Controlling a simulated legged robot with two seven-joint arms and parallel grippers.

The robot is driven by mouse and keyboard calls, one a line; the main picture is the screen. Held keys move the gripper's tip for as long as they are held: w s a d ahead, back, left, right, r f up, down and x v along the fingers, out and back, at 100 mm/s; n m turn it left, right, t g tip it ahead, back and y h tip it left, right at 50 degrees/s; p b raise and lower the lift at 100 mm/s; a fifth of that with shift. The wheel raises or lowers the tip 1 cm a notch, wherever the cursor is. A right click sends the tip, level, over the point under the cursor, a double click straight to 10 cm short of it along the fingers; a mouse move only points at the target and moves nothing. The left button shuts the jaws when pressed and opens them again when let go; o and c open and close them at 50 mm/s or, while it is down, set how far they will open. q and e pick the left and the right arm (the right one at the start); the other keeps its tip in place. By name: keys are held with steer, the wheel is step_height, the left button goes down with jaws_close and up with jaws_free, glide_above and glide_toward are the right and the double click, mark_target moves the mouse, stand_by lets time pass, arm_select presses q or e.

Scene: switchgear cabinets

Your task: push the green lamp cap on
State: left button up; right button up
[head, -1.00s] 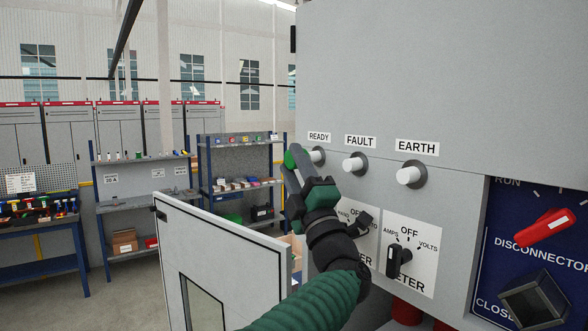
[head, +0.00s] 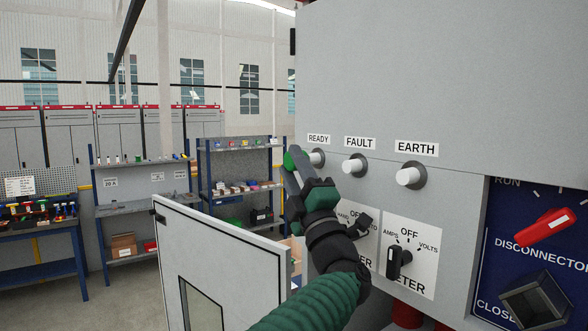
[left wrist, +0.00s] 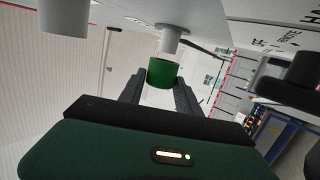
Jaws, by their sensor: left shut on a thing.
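The green lamp cap (head: 289,161) is held between the finger ends of my left gripper (head: 295,162), at the left end of the lamp row. In the left wrist view the cap (left wrist: 163,73) sits between the two dark fingers, with its end at the white READY lamp stem (left wrist: 170,42). Cap and stem look close to in line there, but I cannot tell whether they touch or overlap. My right gripper is not in view.
The bare white FAULT lamp (head: 354,165) and EARTH lamp (head: 409,176) stick out to the right. Selector knobs (head: 398,261) are below, near my left arm. An open cabinet door (head: 215,260) stands left of the arm. Shelves (head: 240,185) are farther back.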

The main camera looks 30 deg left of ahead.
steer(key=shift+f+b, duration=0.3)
steer(key=shift+b, duration=0.05)
stand_by(0.6)
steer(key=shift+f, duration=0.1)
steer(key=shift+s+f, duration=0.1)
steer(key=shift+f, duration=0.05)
stand_by(0.4)
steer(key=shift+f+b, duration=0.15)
steer(key=shift+b, duration=0.25)
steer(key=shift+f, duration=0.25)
steer(key=shift+b, duration=0.3)
stand_by(0.4)
